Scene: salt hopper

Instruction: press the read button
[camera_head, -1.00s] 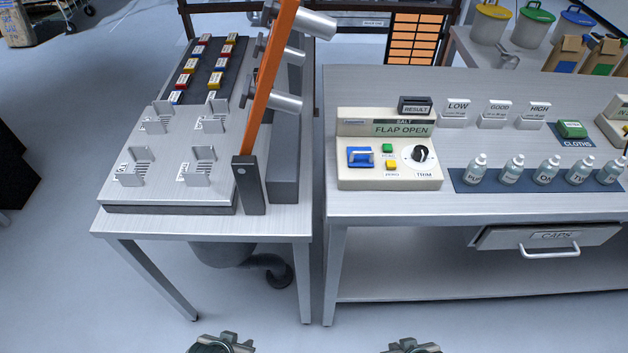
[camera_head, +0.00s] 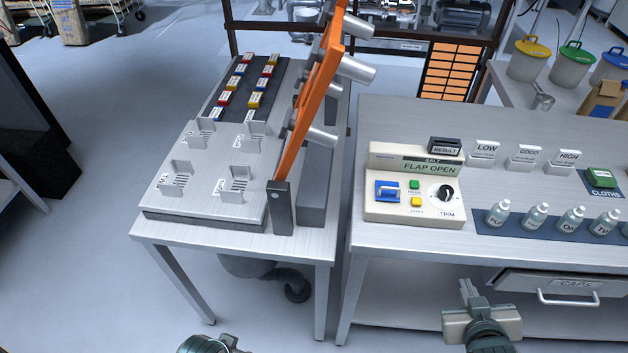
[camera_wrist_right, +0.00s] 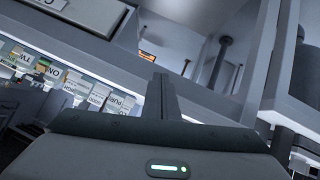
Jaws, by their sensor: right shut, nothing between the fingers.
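The salt meter (camera_head: 385,212) is a cream box on the right bench, and its display reads FLAP OPEN. On its front are a green button (camera_head: 414,185), a yellow button (camera_head: 416,202), a blue switch (camera_head: 387,191) and a black TRIM dial (camera_head: 446,194). The small labels under the two buttons are too blurred to read surely. My right gripper (camera_head: 467,289) is shut and empty, in front of the bench and below the meter. Its closed fingers (camera_wrist_right: 165,95) also show in the right wrist view. Only the top of my left arm's end shows at the bottom edge.
Bottles (camera_head: 535,215) stand on a blue mat right of the meter. A RESULT block (camera_head: 445,146) sits on its top. The CAPS drawer (camera_head: 560,284) juts out beside my right gripper.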

